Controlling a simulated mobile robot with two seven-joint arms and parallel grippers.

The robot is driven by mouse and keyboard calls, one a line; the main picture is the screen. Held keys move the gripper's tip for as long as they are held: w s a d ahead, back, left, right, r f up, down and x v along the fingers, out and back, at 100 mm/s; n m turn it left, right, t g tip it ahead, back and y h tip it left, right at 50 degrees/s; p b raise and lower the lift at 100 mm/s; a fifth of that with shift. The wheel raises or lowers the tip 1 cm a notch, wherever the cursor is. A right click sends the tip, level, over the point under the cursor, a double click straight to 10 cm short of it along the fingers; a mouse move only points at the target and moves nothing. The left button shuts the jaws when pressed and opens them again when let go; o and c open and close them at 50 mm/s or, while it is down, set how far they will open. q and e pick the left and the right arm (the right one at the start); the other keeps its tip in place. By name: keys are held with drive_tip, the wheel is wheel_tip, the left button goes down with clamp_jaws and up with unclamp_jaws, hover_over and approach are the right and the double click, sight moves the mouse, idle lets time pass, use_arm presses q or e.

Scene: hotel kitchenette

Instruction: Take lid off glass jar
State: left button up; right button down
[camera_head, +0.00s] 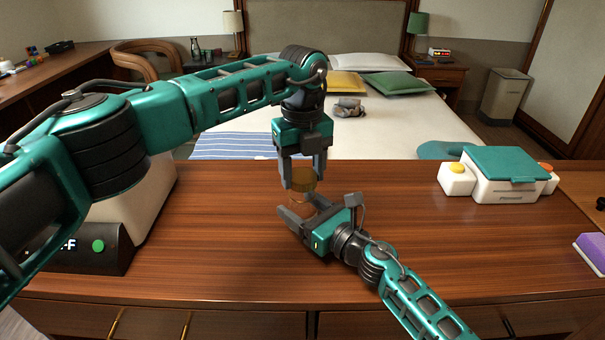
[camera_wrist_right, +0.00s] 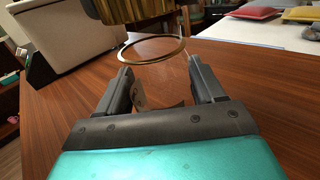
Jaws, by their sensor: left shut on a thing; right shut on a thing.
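The glass jar (camera_head: 299,203) stands at the middle of the brown counter; its clear walls are hard to make out. My right gripper (camera_head: 302,208) is shut on its sides. The jar also shows between the fingers in the right wrist view (camera_wrist_right: 160,90). The round gold-brown lid (camera_head: 303,180) is above the jar, and my left gripper (camera_head: 302,174) is shut on it from above. In the right wrist view a thin gold ring (camera_wrist_right: 152,62) shows below the darker lid (camera_wrist_right: 140,10). I cannot tell whether the ring belongs to lid or jar.
A white and teal box-shaped appliance (camera_head: 507,176) stands at the right of the counter (camera_head: 230,240). A purple and white block (camera_head: 592,251) lies at the right edge. A large pale appliance (camera_head: 150,200) with a green button stands at the left. Counter around the jar is clear.

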sight(302, 175)
use_arm(q)
drive_tip(key=shift+r, duration=0.2)
drive_tip(key=shift+r, duration=2)
use_arm(e)
drive_tip(key=shift+c, duration=0.2)
unclamp_jaws()
